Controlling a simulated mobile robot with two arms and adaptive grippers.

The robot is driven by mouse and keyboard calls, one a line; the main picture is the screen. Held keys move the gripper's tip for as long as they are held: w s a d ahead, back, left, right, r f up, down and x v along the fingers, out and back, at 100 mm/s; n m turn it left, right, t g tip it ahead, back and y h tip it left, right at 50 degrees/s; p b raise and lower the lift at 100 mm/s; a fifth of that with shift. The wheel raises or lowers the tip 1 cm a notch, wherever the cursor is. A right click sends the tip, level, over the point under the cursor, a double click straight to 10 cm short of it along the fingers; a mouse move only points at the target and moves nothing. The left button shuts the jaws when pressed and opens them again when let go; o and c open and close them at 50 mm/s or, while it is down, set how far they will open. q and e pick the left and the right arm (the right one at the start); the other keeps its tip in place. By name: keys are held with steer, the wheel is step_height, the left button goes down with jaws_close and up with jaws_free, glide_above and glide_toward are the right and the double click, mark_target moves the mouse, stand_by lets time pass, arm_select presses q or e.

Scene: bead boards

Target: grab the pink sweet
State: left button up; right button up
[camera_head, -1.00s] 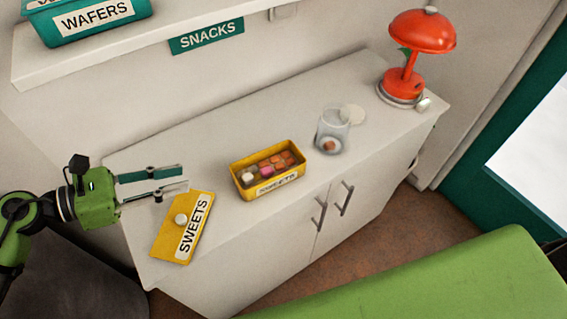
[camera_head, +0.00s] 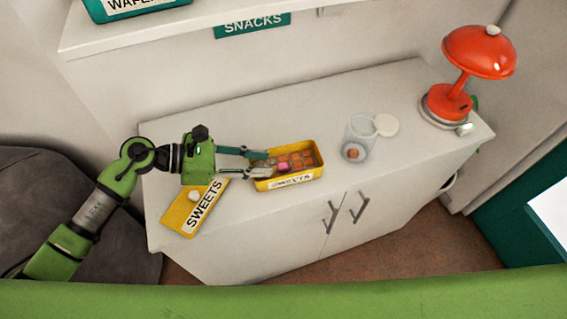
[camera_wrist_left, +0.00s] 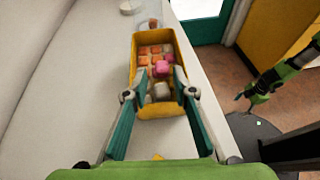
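The pink sweet (camera_head: 283,168) lies in the open yellow sweets box (camera_head: 290,183) among orange and brown sweets. It also shows in the left wrist view (camera_wrist_left: 161,68), with more pink beside it and pale sweets nearer me. My left gripper (camera_head: 268,164) is open at the box's left end, its fingertips over the box. In the left wrist view its two teal fingers (camera_wrist_left: 160,76) reach over the box, with the pink sweet near the gap between their tips; I cannot tell whether they touch it. A green arm, apparently my right one, shows at the right, its gripper (camera_wrist_left: 245,97) too small to read.
The yellow lid (camera_head: 182,215) labelled SWEETS lies left of the box. A glass jar (camera_head: 361,140) holding a brown sweet stands to the right, with a pale round lid (camera_head: 386,125) beside it. A red lamp (camera_head: 478,52) stands at the cabinet's far right. The cabinet top behind the box is clear.

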mark_target(279, 166)
arm_select(q)
steer(key=p+x, duration=0.2)
steer(key=x, duration=0.2)
steer(key=shift+s+d, duration=0.15)
steer(key=shift+d, duration=0.05)
steer(key=shift+d+f, duration=0.25)
steer(key=shift+a, duration=0.1)
steer(key=c, duration=0.5)
steer(key=shift+r, duration=0.15)
